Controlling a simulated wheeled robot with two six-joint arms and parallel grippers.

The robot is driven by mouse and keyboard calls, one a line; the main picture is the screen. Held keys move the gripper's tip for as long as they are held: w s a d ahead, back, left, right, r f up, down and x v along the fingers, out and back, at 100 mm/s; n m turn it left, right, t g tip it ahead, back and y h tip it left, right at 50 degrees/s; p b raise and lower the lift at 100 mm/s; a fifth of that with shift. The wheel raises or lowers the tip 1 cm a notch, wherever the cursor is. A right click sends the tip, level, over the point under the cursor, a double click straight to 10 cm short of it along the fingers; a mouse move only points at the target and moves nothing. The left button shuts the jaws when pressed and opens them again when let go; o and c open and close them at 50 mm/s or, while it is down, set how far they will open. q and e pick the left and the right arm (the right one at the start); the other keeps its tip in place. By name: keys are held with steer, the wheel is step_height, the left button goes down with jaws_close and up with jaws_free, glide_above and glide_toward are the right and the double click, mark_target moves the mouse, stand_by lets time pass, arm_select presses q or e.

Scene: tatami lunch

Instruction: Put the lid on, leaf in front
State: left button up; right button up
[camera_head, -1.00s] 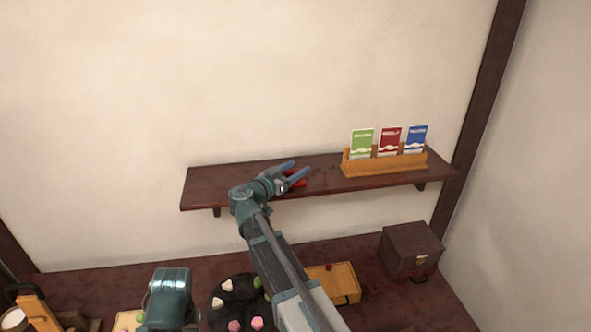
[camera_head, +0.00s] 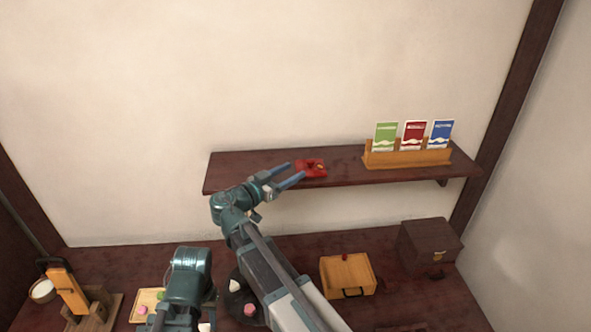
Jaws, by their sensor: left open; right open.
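A small red piece with a gold mark (camera_head: 312,168) lies on the wall shelf (camera_head: 235,172). I cannot tell for sure whether it is the lid, and the gold mark is too small to read as a leaf. My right gripper (camera_head: 297,170) is open above the shelf, its blue fingertips just left of the red piece. No part of the piece shows clearly held. My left gripper (camera_head: 188,285) is low at the bottom over the table, with its fingers mostly hidden. A yellow wooden box (camera_head: 346,270) with a dark handle stands on the table.
A wooden rack (camera_head: 405,160) with green, red and blue packets stands on the shelf's right. A dark chest (camera_head: 430,245) is at the table's right. A yellow-handled wooden stand (camera_head: 66,290) and white cup are left. My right arm partly hides a dark round plate (camera_head: 242,300).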

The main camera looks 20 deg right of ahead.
mark_target(312, 160)
steer(key=shift+o, duration=0.3)
steer(key=shift+s+d+f+n+t+y, duration=0.1)
steer(key=shift+s+n+t+y, duration=0.7)
steer(key=shift+s+t, duration=0.4)
steer(key=shift+n+t+y, duration=0.6)
steer(key=shift+n+t, duration=0.3)
steer(key=x, duration=0.6)
steer(key=shift+w+d+b, duration=0.1)
steer(key=shift+w+b, duration=0.2)
steer(key=shift+w, duration=0.05)
steer(key=shift+w+d, duration=0.35)
steer(key=shift+d, duration=0.15)
steer(key=shift+d, duration=0.1)
steer(key=x, duration=0.5)
steer(key=shift+s+d, duration=0.15)
steer(key=shift+d, duration=0.15)
steer(key=shift+s, duration=0.1)
steer(key=shift+c, duration=0.2)
